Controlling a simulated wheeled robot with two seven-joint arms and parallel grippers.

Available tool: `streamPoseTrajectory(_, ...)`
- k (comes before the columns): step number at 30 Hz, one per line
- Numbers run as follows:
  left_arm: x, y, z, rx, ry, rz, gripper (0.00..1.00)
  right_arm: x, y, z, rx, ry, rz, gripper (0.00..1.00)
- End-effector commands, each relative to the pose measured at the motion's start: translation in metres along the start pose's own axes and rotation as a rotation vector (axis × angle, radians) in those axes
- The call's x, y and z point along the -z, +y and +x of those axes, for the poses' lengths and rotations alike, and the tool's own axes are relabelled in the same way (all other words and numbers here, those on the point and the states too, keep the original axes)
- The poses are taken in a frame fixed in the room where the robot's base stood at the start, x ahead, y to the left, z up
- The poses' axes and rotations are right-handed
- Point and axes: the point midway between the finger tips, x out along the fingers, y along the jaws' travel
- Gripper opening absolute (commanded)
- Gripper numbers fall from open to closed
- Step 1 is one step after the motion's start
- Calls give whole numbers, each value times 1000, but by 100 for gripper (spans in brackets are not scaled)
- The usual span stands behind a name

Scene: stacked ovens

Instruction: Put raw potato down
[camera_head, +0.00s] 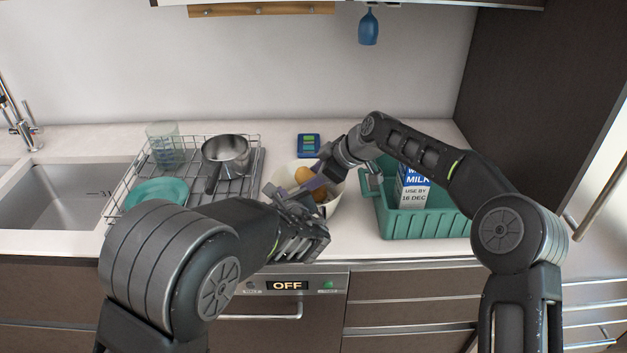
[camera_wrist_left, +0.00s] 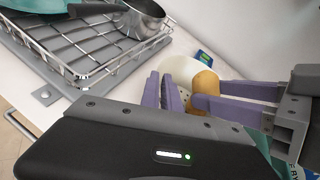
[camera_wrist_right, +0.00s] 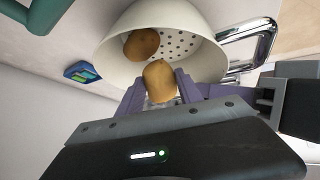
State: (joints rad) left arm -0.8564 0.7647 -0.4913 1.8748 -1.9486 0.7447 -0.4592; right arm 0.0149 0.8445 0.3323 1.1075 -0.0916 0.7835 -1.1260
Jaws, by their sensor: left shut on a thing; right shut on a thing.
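A white colander (camera_head: 334,206) stands on the counter; its round drain holes show in the right wrist view (camera_wrist_right: 119,62). One brown potato (camera_wrist_right: 141,44) lies inside it. My right gripper (camera_head: 319,181) reaches in from the right and is shut on another raw potato (camera_wrist_right: 160,82), at the colander's opening. This held potato also shows in the left wrist view (camera_wrist_left: 204,98). My left gripper (camera_wrist_left: 163,92) is close beside the colander at its front left, fingers nearly together. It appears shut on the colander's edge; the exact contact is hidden.
A wire dish rack (camera_head: 243,152) with a metal pot (camera_head: 226,152) and teal dish (camera_head: 156,192) stands left. A green crate (camera_head: 422,224) holding a milk carton (camera_head: 413,187) stands right. A small blue device (camera_head: 309,146) lies behind the colander. The sink (camera_head: 50,200) is far left.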

Motion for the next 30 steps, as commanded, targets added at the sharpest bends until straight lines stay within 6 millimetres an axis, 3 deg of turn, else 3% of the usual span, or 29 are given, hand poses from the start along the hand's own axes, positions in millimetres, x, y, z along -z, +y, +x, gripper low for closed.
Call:
streamPoseTrajectory(3,4,1,0,-2,8,4,0,-7,-3,8,1,1,-1,0)
streamPoseTrajectory(20,5,1,0,-1,9,4,0,-13,-4,15,-1,1,-1,0)
streamPoseTrajectory(21,5,1,0,-1,9,4,0,-12,-4,15,-1,1,-1,45)
streamPoseTrajectory(28,5,1,0,-1,9,4,0,-12,-4,15,-1,1,-1,64)
streamPoseTrajectory(30,5,1,0,-1,9,4,0,-12,-4,15,-1,1,-1,64)
